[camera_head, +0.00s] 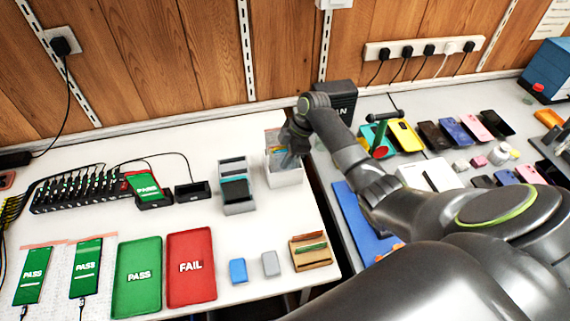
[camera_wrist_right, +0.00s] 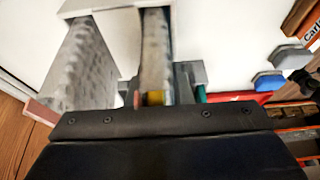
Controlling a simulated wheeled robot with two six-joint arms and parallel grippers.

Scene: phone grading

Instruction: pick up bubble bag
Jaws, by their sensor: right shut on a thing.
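A white open-topped box (camera_head: 286,178) stands near the right edge of the white table and holds upright grey bubble bags. My right gripper (camera_head: 289,158) reaches down into the top of this box. In the right wrist view my right gripper (camera_wrist_right: 157,92) is shut on one thin grey bubble bag (camera_wrist_right: 155,48), seen edge-on between the fingers. A wider grey bubble bag (camera_wrist_right: 82,65) stands to its left there, apart from the gripper. The held bag's lower part is hidden inside the box. My left gripper is not in view.
A grey stand (camera_head: 237,187) is left of the box. A green PASS tray (camera_head: 138,273) and a red FAIL tray (camera_head: 190,265) lie at the front. A dark box (camera_head: 338,100) stands behind. My right arm crosses the grey table with several phones.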

